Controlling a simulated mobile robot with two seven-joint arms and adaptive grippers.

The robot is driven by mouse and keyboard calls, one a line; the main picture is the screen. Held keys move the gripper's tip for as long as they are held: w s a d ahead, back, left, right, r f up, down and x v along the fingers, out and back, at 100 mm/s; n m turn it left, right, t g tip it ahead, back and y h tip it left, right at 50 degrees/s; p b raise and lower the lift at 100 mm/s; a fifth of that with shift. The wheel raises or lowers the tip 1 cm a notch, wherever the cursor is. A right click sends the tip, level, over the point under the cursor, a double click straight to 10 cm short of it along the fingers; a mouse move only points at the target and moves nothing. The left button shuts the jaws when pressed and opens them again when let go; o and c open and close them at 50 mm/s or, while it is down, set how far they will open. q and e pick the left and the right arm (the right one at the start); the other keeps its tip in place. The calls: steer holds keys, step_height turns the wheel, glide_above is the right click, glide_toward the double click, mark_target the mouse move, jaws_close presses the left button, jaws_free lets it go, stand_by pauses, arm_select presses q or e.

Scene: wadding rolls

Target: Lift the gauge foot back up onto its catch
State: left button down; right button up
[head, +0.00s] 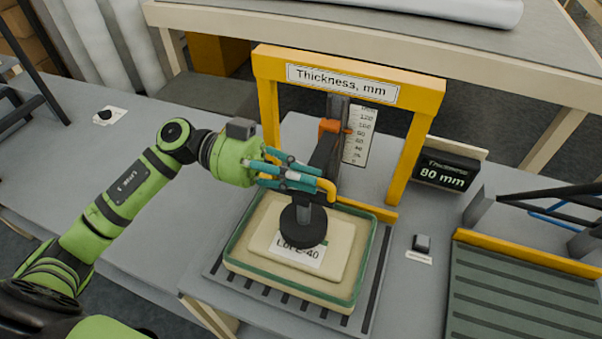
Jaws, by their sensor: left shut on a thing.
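The gauge foot (303,227) is a dark round disc on a short stem. It is over the pale wadding (334,243) in the green-edged tray (361,272); I cannot tell whether it presses on it. A yellow handle (328,189) sticks out by the stem. My left gripper (305,181) comes from the left with its teal fingers shut on this handle. The dark gauge column (328,158) rises behind, with an orange piece (330,127) beside the scale (359,135). The catch cannot be made out. My right gripper is not in view.
A yellow frame (412,140) marked "Thickness, mm" stands around the gauge. A display (446,171) at its right reads 80 mm. A small dark button (422,243) sits on the table. A ribbed grey bed (520,290) lies at the right.

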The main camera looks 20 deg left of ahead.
arm_select(q)
step_height(320, 180, up, 5)
steer(key=p, duration=0.3)
steer(key=shift+r, duration=0.1)
steer(key=shift+w, duration=0.1)
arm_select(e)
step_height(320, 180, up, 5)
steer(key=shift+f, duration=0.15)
arm_select(q)
steer(key=c, duration=1.6)
jaws_free()
steer(key=shift+r, duration=0.1)
steer(key=shift+a+f, duration=0.1)
steer(key=shift+f, duration=0.1)
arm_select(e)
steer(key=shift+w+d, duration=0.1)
